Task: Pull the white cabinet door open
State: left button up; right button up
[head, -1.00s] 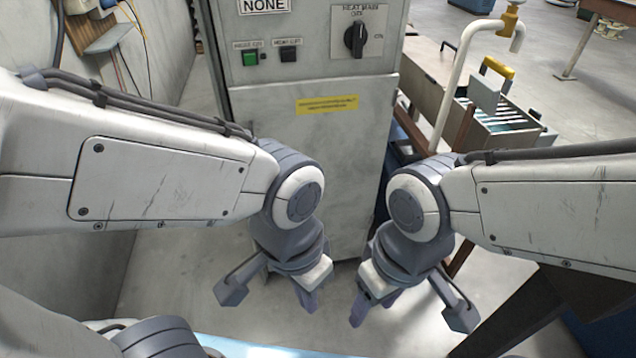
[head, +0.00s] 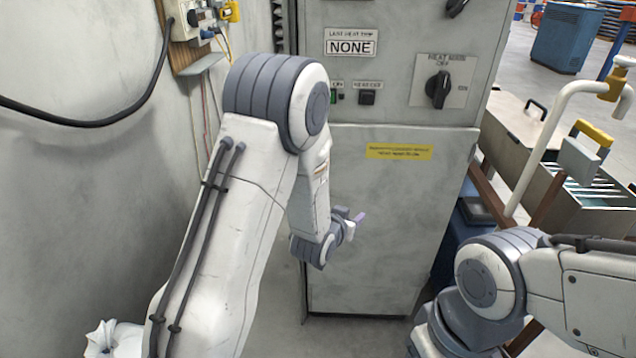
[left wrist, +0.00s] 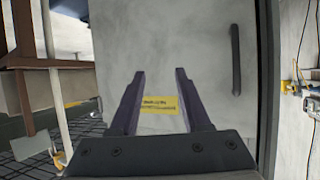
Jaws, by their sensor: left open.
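The white cabinet door (head: 395,240) is the lower panel of the tall grey-white cabinet and looks shut. It bears a yellow label near its top. In the left wrist view the door (left wrist: 180,45) fills the middle, with a dark vertical handle (left wrist: 236,60) near its right edge. The handle does not show in the head view, where my left arm covers that side. My left gripper (head: 358,218) is open and empty in front of the door. Its fingers (left wrist: 160,100) point at the door beside the label, apart from the handle. My right gripper is below the head view; only its arm shows.
The cabinet's upper panel carries a dark rotary switch (head: 438,89) and small buttons. A grey wall (head: 80,190) with a black cable stands close on the left. A pale bent pipe (head: 540,140) and a metal bin (head: 590,190) stand on the right.

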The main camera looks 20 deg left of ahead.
pick_arm(q)
jog(key=w+a+f+n+t+y, duration=0.1)
jog(key=a+t+y, duration=0.15)
jog(key=a, duration=0.35)
jog(key=w+a+f+n+t+y, duration=0.1)
jog(key=a+n+t, duration=0.15)
jog(key=a, duration=0.35)
jog(key=shift+m, duration=0.45)
jog(key=w, duration=0.3)
jog(key=w+p, duration=0.1)
jog(key=w, duration=0.2)
jog(key=w+a, duration=0.1)
jog(key=w, duration=0.2)
jog(key=shift+w+r+p, duration=0.15)
jog(key=shift+w+p, duration=0.15)
jog(key=shift+w, duration=0.1)
pick_arm(e)
jog(key=shift+w+a+r, duration=0.25)
jog(key=shift+w+r, duration=0.3)
jog(key=shift+r, duration=0.15)
pick_arm(q)
grip_shut()
